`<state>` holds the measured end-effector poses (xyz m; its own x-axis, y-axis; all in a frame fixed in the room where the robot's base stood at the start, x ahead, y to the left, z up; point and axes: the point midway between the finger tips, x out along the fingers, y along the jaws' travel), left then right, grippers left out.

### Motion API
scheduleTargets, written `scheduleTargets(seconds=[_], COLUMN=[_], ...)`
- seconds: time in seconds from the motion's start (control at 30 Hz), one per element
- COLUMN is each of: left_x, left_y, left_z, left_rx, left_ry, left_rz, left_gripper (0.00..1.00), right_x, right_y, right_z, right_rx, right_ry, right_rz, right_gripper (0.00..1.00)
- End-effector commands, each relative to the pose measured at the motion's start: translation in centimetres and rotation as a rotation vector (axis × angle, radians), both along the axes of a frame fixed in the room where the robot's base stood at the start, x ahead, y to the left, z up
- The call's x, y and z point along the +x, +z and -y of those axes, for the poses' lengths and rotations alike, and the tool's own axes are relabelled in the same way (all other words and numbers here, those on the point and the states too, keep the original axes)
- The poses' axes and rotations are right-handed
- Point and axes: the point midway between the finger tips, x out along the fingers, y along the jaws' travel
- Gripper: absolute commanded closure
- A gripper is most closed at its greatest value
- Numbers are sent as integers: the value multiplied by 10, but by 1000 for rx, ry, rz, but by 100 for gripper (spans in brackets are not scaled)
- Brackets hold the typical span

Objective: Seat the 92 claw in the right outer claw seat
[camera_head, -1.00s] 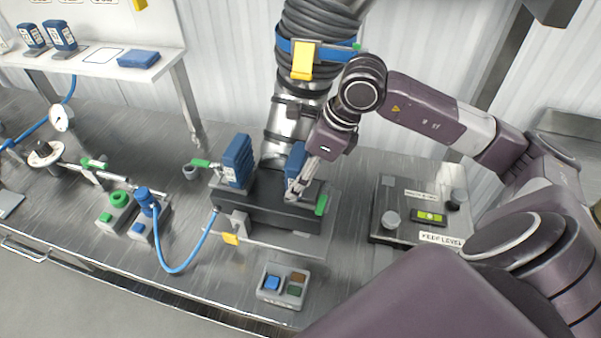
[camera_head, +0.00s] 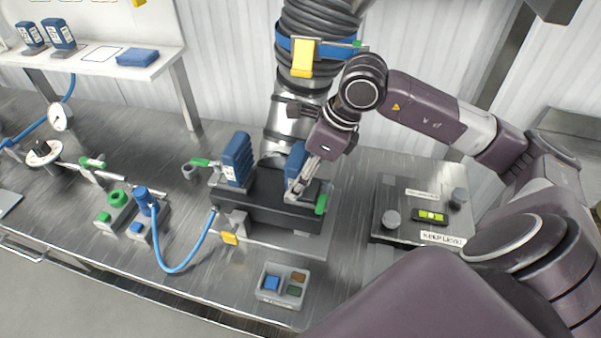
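A blue claw (camera_head: 295,159) stands upright at the right end of the dark grey claw base (camera_head: 265,208), by the right outer seat. Its label is hidden, and I cannot tell whether it is fully down in the seat. My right gripper (camera_head: 296,190) is at the front of this claw, its fingers low against it. I cannot make out a gap between the fingers. Another blue claw (camera_head: 237,160) with a white label stands at the left end of the base. A green tab (camera_head: 321,204) sits at the base's right end. My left gripper is not in view.
A ribbed pipe with a yellow tag (camera_head: 302,58) rises behind the base. A blue hose (camera_head: 176,268) loops at the left. A level plate (camera_head: 428,238) lies at the right. Two blue claws (camera_head: 58,33) stand on the back shelf.

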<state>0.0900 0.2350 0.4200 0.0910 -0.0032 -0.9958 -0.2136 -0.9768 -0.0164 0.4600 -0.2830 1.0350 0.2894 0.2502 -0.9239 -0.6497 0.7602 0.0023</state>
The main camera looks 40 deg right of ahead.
Motion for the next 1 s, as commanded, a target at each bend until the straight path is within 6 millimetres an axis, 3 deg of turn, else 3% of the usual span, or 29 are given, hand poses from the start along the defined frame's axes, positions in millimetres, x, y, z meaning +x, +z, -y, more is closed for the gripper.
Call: scheduleTargets(seconds=[0.17,0.2,0.37,0.57,0.73,1.0], left_x=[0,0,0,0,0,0], left_y=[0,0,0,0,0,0], left_z=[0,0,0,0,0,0], left_rx=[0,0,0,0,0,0], left_ry=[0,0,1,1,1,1], left_rz=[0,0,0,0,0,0], left_gripper=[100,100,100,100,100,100], right_x=[1,1,1,0,0,0], right_y=[2,2,1,1,-1,0], right_z=[0,0,0,0,0,0], right_rx=[1,1,0,0,-1,0], right_ry=[0,0,0,0,0,0], right_rz=[4,4,4,1,-2,0], right_gripper=[86,38,20,19,3,2])
